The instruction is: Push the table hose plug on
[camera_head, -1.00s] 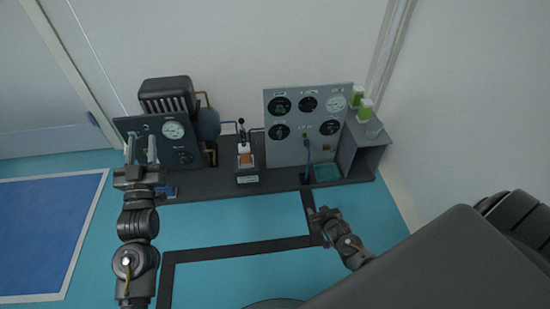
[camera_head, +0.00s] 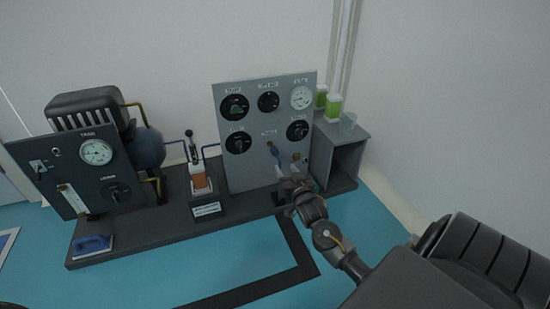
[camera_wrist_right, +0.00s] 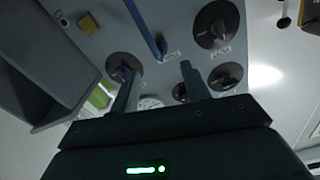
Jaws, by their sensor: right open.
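The blue hose (camera_head: 276,152) hangs from a fitting low in the middle of the grey gauge panel (camera_head: 228,165). Its lower part is hidden behind my right gripper (camera_head: 289,180), so I cannot make out the plug. My right gripper is in front of the panel's lower right part. In the right wrist view my right gripper (camera_wrist_right: 157,82) shows two fingers apart with nothing between them. There the blue hose (camera_wrist_right: 145,30) runs above the fingers, apart from them. A small brass square (camera_wrist_right: 88,22) is on the panel beside it. My left gripper is out of view.
A dark pump unit with a gauge panel (camera_head: 75,180) stands at left. A lever stand (camera_head: 203,202) is in the middle.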

